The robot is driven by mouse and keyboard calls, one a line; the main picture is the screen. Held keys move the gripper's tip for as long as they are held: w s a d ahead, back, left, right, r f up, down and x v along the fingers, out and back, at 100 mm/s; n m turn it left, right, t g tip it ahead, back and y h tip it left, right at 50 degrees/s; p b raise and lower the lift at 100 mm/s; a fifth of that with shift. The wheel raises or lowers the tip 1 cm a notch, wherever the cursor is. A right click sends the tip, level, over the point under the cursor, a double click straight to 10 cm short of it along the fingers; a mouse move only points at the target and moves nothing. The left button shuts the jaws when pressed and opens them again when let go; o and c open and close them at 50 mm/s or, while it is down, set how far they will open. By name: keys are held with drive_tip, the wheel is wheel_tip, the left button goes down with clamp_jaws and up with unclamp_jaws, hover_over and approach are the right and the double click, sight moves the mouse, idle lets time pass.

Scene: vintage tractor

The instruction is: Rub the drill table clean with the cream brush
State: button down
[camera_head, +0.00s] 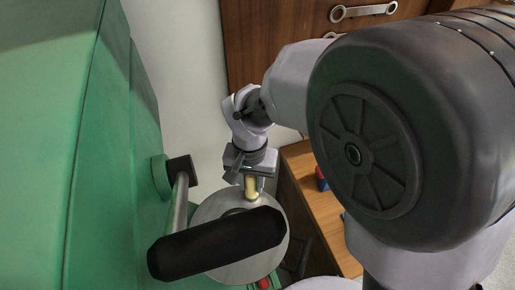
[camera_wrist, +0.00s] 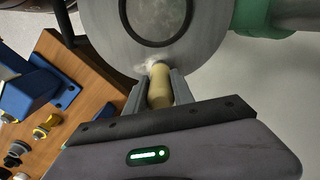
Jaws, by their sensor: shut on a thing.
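My gripper (camera_wrist: 158,93) is shut on the cream brush (camera_wrist: 160,88), gripping its handle between both fingers. The brush's pale bristles point at the round grey drill table (camera_wrist: 105,40) and appear to meet its surface near the rim; exact contact is hard to tell. A black handle (camera_head: 215,243) hides much of the table in that view. A dark ring surrounds the table's centre.
The green drill body (camera_head: 75,130) fills the left side. A wooden surface (camera_head: 320,210) lies right of the table, with a blue tool (camera_wrist: 30,85) and several small parts on it. A wooden drawer cabinet (camera_head: 270,50) stands behind. My arm covers the right side.

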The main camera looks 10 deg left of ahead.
drive_tip(key=shift+s+a+r, duration=0.1)
drive_tip(key=shift+s, duration=0.8)
drive_tip(key=shift+w, duration=0.15)
drive_tip(key=shift+w, duration=0.8)
drive_tip(key=shift+s, duration=0.1)
drive_tip(key=shift+s+b, duration=0.35)
drive_tip(key=shift+s, duration=0.55)
drive_tip(key=shift+w, duration=0.2)
